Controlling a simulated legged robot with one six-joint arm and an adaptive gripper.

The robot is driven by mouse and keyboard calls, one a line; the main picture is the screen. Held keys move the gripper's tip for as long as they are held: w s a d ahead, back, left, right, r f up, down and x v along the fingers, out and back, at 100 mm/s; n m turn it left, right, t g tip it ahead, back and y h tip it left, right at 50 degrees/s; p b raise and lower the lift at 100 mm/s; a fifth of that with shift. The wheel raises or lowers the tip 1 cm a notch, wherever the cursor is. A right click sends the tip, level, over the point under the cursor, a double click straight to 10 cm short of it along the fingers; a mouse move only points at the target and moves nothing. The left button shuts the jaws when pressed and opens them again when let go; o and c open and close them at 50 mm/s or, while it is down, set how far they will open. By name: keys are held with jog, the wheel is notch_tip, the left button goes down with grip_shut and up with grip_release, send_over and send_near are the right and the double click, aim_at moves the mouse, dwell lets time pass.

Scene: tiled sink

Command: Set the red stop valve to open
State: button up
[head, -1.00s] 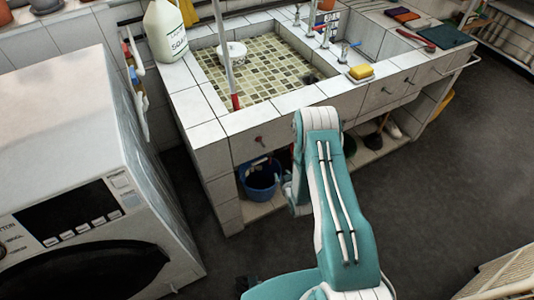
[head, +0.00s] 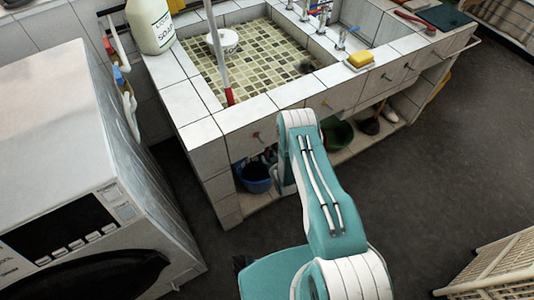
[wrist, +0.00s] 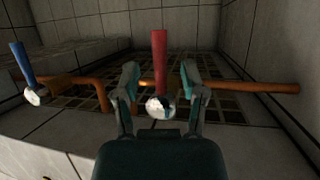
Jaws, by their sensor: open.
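The red stop valve shows in the wrist view as a long red lever (wrist: 160,55) above a round pale metal body (wrist: 160,107). The lever stands upright in that picture, across the line of the copper pipe (wrist: 265,87). My gripper (wrist: 159,72) is open, with one finger on each side of the lever. I see gaps between the fingers and the lever; exact depth is hard to judge. A second valve with a blue lever (wrist: 20,62) is at the left of the wrist view. In the head view my arm hides the gripper at the sink front.
The tiled sink (head: 187,101) has an open shelf below with a blue bucket (head: 255,176) and a green basin (head: 339,133). A washing machine (head: 60,160) stands at left. A slatted wooden item (head: 497,268) is at lower right. Dark floor is clear at right.

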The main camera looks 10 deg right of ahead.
aim_at(267, 155)
jog(key=shift+x, duration=1.6)
grip_shut()
